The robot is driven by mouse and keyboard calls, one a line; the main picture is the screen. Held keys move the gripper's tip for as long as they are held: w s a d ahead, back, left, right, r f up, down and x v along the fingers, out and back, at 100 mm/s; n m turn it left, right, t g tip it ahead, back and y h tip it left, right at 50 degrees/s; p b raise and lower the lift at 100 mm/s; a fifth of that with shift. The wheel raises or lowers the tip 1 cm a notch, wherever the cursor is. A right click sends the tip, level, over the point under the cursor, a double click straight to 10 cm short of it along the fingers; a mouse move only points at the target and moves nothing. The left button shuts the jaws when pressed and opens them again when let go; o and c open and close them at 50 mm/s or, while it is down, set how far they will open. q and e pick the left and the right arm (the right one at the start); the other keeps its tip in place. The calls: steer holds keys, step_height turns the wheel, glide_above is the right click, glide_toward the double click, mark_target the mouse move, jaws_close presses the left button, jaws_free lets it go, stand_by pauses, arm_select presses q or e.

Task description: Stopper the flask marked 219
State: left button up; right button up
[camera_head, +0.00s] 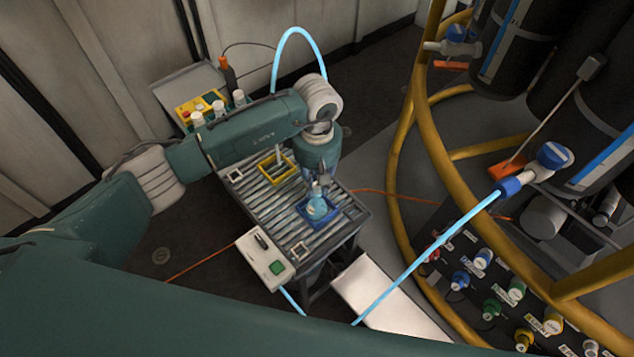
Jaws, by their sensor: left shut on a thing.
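A small light-blue flask (317,209) stands in a blue square frame (335,222) on the roller table (262,205). Its marking is too small to read. My left gripper (318,186) points down over the flask and is shut at the top of it. I cannot tell whether the jaws hold the flask's neck or a stopper at its mouth. My right gripper is not in view.
A yellow square frame (264,171) with a grey upright rod lies farther back on the table. A control box with a green button (277,268) is at its front left. Several white-capped bottles (239,97) stand behind my left arm. Yellow rails (402,150) curve along the right.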

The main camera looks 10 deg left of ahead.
arm_select(q)
steer(key=shift+f+b, duration=0.35)
steer(key=shift+b, duration=0.05)
steer(key=o, duration=1.5)
steer(key=shift+r, duration=0.15)
steer(key=shift+r+p, duration=1.6)
steer(key=shift+r, duration=1.35)
